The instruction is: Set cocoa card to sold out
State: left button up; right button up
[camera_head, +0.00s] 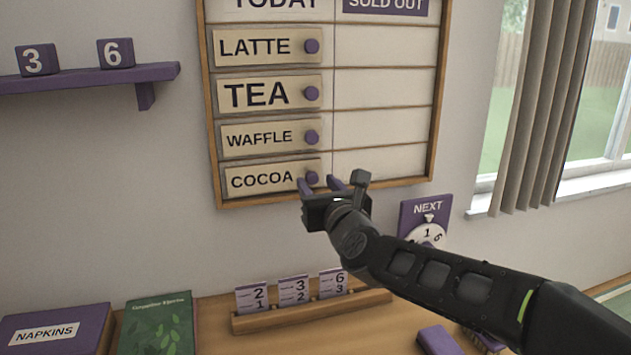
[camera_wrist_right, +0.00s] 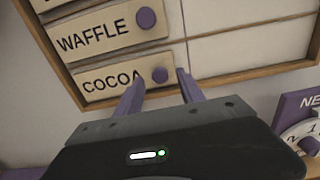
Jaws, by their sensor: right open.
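The cocoa card (camera_head: 262,179) is a beige plate with a purple knob (camera_head: 312,177), in the bottom row of the board's left TODAY column. It also shows in the right wrist view (camera_wrist_right: 108,79), with its knob (camera_wrist_right: 160,75). The sold out column (camera_head: 380,160) on the right has empty cells in the rows in view. My right gripper (camera_head: 320,186) is open, its purple fingers pointing up at the board around the knob's lower sides. In the right wrist view the fingers (camera_wrist_right: 160,85) stand either side of the knob; I cannot tell whether they touch it. My left gripper is not in view.
Latte (camera_head: 258,46), tea (camera_head: 258,94) and waffle (camera_head: 262,138) cards sit above cocoa. The board's wooden frame (camera_head: 385,190) runs just below the row. A NEXT dial (camera_head: 425,222) hangs lower right. A number-card rack (camera_head: 312,312) stands on the counter below.

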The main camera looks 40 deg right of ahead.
jog(key=shift+x, duration=1)
jog(key=shift+c, duration=0.4)
grip_shut()
